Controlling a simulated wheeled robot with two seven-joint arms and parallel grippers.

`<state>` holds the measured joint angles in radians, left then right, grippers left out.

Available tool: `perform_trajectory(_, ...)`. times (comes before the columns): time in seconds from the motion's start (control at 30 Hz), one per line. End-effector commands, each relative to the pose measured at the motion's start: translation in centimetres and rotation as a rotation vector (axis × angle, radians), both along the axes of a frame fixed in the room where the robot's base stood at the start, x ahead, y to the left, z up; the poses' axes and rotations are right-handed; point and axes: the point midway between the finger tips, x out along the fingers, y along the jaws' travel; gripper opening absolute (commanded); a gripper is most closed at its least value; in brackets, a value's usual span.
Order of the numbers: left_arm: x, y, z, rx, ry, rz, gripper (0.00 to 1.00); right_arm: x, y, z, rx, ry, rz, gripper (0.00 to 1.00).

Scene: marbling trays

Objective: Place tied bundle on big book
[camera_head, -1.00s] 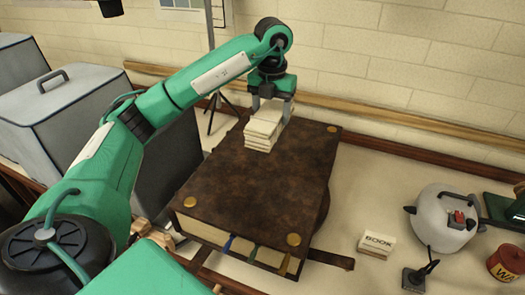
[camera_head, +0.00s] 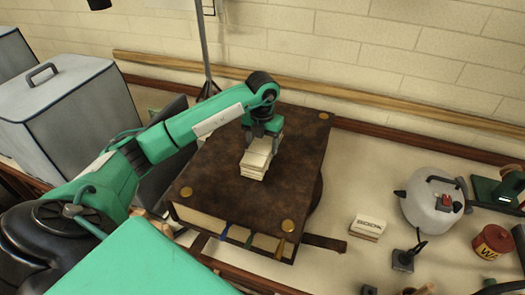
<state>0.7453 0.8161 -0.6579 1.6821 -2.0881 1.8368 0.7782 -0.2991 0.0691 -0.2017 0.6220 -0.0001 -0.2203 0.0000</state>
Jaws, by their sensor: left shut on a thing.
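The tied bundle (camera_head: 255,163) is a small stack of pale, cream-coloured sheets. My left gripper (camera_head: 263,138) is shut on it from above, at the bundle's far part. The big book (camera_head: 225,198) is a large dark brown volume with brass corner studs, lying flat on the table. The bundle is over the middle of its cover. I cannot tell whether its underside touches the cover or hangs just above it. The gripper's fingers are partly hidden by the wrist and the bundle. My right gripper is not in view.
A grey lidded bin (camera_head: 65,125) is at left. The cover around the bundle is clear.

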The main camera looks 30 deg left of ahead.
Motion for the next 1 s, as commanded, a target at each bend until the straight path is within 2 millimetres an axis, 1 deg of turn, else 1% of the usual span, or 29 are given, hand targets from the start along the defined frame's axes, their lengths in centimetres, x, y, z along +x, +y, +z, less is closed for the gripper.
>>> perform_trajectory(0.17,0.0,0.0,-1.0,0.0,-0.001,0.001,0.26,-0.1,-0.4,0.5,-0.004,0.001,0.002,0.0)
perform_trajectory(0.33,0.0,0.0,-3.4,-0.001,0.003,0.001,0.26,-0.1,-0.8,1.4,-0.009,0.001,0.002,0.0)
perform_trajectory(0.43,0.0,0.0,-4.5,0.0,-0.001,0.001,0.26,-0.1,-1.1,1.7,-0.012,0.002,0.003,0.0)
perform_trajectory(0.77,0.0,0.0,-5.0,0.001,-0.003,0.001,0.26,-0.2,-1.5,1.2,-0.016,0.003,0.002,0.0)
perform_trajectory(0.8,0.0,0.0,-5.1,0.0,-0.002,0.0,0.64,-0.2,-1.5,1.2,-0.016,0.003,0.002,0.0)
perform_trajectory(0.87,0.0,0.0,-5.0,0.0,-0.002,0.0,0.75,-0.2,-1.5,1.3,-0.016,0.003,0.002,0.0)
perform_trajectory(0.9,0.0,0.0,-5.0,0.0,-0.001,0.0,0.83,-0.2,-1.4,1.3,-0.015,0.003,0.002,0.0)
perform_trajectory(1.0,0.0,0.0,-5.0,0.0,-0.001,0.001,0.83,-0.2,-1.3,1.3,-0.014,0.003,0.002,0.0)
